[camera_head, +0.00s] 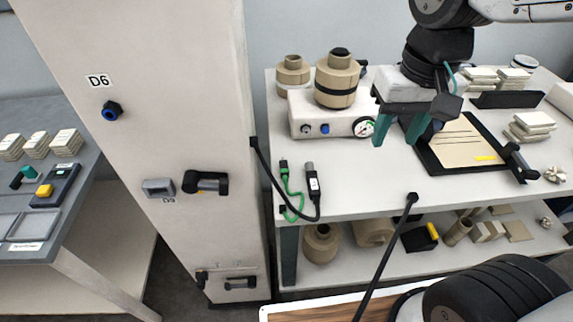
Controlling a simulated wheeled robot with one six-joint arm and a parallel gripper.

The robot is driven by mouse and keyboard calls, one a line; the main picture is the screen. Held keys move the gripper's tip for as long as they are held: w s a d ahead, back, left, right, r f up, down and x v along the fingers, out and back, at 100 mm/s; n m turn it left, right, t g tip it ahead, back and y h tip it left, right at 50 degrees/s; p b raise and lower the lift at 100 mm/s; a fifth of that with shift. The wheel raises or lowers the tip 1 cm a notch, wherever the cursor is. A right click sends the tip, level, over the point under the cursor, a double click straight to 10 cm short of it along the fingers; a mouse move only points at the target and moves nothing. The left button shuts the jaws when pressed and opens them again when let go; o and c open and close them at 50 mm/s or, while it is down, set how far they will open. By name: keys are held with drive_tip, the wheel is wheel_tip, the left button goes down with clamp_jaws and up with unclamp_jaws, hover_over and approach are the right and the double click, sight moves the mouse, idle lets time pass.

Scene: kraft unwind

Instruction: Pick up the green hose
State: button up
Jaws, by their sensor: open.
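The green hose (291,195) lies near the left front of the white table, a thin green line with a dark end fitting. Its lower part runs at the table's front edge beside a black cable. My gripper (398,138) is above the table to the right of the hose, pointing down with its two green fingers apart. It is empty and clear of the hose. A black and grey handheld connector (312,183) on the black cable lies just right of the hose.
A white box with a gauge (362,127) stands behind the hose, bearing brown rolls (337,80). A clipboard (462,142) lies right of my gripper. A white column (150,130) rises at left. The tabletop between the connector and clipboard is mostly clear.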

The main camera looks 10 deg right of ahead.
drive_tip(key=w+a+f, duration=0.5)
drive_tip(key=w+a, duration=0.4)
drive_tip(key=g, duration=0.1)
hover_over(285, 168)
drive_tip(key=f, duration=0.5)
drive_tip(key=shift+d, duration=0.25)
drive_tip(key=shift+w+a+f, duration=0.1)
drive_tip(key=shift+a+f, duration=0.05)
drive_tip(key=shift+f, duration=0.25)
wheel_tip(285, 168, down, 7)
drive_tip(key=shift+a+f, duration=0.1)
drive_tip(key=shift+a, duration=0.05)
clamp_jaws()
